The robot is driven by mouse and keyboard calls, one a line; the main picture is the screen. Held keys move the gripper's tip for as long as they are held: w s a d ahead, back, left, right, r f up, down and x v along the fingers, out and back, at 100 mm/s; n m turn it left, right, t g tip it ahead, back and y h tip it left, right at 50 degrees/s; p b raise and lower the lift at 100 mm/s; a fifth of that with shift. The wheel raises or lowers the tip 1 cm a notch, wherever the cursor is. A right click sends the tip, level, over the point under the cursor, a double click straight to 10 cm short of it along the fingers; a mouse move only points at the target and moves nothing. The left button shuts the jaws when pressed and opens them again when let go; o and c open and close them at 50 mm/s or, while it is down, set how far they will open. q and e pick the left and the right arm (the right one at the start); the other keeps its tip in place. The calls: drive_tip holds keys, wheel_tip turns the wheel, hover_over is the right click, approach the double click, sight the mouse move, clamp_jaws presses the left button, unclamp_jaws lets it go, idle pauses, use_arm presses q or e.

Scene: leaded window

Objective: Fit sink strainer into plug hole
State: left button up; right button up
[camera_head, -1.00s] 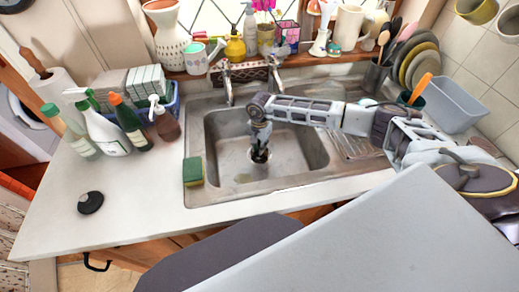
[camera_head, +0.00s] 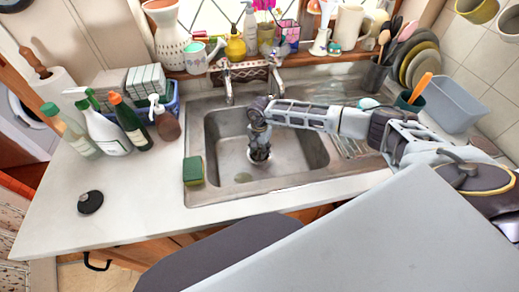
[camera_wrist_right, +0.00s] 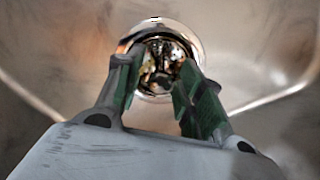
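My right gripper (camera_head: 260,157) points down into the sink basin (camera_head: 225,135), low over its floor. In the right wrist view, its two dark green fingers (camera_wrist_right: 158,72) stand apart, their tips over a round, shiny metal ring (camera_wrist_right: 193,38). The ring has a dark, glittering middle with pale and gold bits. I cannot tell whether this is the strainer, the plug hole or one inside the other, nor whether the fingers press on anything. In the head view the gripper hides this spot. My left gripper is not in view.
A green and yellow sponge (camera_head: 193,170) lies at the basin's left edge. A black round lid-like thing (camera_head: 90,202) lies on the left counter. Bottles (camera_head: 103,130) stand at the back left. Taps (camera_head: 228,85) rise behind the basin; a grey tub (camera_head: 455,105) stands right.

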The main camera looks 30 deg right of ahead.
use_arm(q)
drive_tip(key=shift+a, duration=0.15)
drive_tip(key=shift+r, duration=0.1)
use_arm(e)
drive_tip(key=shift+r, duration=0.1)
drive_tip(key=shift+r, duration=0.2)
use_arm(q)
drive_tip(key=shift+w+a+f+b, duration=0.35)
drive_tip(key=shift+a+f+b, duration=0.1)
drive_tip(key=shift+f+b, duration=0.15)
use_arm(e)
wheel_tip(320, 180, up, 12)
drive_tip(key=shift+f, duration=0.15)
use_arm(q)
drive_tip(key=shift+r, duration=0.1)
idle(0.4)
use_arm(e)
wheel_tip(320, 180, up, 9)
drive_tip(key=p, duration=0.9)
hover_over(259, 148)
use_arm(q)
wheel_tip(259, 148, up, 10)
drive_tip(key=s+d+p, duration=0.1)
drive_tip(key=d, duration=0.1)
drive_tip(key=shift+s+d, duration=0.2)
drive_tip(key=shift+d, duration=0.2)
use_arm(e)
drive_tip(key=shift+s+r, duration=0.15)
drive_tip(key=shift+r, duration=0.4)
